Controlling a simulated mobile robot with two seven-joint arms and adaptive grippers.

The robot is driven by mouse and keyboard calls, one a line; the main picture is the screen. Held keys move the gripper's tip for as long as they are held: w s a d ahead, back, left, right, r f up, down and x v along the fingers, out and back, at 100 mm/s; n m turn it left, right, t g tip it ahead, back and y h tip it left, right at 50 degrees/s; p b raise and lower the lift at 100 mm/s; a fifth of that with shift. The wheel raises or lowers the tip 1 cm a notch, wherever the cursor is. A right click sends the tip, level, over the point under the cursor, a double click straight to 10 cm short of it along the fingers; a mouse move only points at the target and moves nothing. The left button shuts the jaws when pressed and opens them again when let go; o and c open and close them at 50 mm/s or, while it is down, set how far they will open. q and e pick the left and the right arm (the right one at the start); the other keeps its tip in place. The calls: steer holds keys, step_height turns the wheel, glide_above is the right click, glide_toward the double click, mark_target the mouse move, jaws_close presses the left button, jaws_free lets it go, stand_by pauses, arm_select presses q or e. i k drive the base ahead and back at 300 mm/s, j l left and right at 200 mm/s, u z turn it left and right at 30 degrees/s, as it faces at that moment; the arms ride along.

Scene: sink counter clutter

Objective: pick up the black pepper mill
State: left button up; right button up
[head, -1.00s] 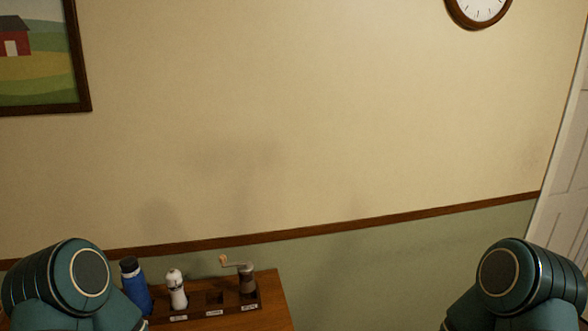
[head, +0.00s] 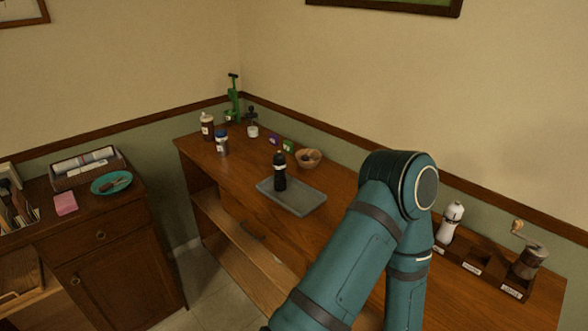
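A black, bottle-shaped object (head: 280,172) with a pale band stands upright on a grey tray (head: 308,202) on the wooden counter; it looks like the black pepper mill. A dark wooden rack (head: 487,272) with labelled slots is at the right of the counter. A white mill (head: 449,222) and a grinder with a crank handle (head: 529,262) stand in it, with an empty slot between them. My teal arm covers the counter between tray and rack. Neither gripper shows in the head view.
Behind the tray are a wooden bowl (head: 308,158) and small purple and green packets. Two shakers (head: 207,127) and a green device (head: 233,100) are at the far left end. A separate cabinet (head: 112,250) on the left holds a teal plate (head: 111,183). Floor shows between cabinet and counter.

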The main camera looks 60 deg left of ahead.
mark_target(281, 183)
steer(key=u, duration=2.1)
